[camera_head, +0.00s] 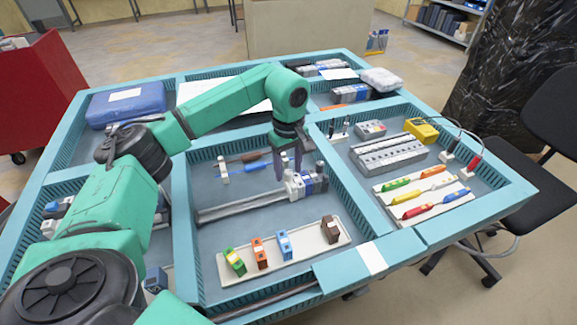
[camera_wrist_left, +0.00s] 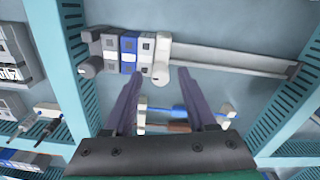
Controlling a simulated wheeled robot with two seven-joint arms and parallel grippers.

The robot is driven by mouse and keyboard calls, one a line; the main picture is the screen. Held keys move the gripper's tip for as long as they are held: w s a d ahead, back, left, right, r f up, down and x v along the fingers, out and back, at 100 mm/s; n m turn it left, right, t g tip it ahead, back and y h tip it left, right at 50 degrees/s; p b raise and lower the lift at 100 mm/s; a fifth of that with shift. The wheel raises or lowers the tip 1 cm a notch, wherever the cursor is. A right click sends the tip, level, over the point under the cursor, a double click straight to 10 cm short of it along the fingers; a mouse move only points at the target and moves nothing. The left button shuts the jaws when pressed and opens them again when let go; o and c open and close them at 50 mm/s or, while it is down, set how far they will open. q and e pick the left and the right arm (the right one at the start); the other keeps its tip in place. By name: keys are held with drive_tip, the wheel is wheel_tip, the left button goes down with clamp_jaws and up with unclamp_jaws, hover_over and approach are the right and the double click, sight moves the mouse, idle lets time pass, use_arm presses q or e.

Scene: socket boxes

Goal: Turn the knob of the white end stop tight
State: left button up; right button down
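The white end stop (camera_head: 291,188) sits at the left end of a row of terminal blocks on the metal rail. In the left wrist view the white end stop (camera_wrist_left: 162,52) has a round pale knob (camera_wrist_left: 160,76) facing the gripper. My left gripper (camera_head: 288,172) points down over it. In the left wrist view the two purple fingers of the left gripper (camera_wrist_left: 158,80) are apart, one on each side of the knob in the picture. Whether they touch it I cannot tell. My right gripper is not in view.
Blue and grey blocks (camera_wrist_left: 129,48) stand tight beside the end stop, with a grey end piece (camera_wrist_left: 88,66) beyond. The bare rail (camera_wrist_left: 230,58) runs on from it. Screwdrivers lie behind, and a tray (camera_head: 310,246) of coloured blocks stands in front. Teal dividers (camera_head: 350,200) bound the compartment.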

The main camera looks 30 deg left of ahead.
sight(288, 172)
use_arm(q)
drive_tip(key=shift+r, duration=0.1)
wheel_tip(288, 172, up, 14)
drive_tip(key=shift+r, duration=0.2)
drive_tip(key=shift+s+f, duration=0.1)
idle(0.5)
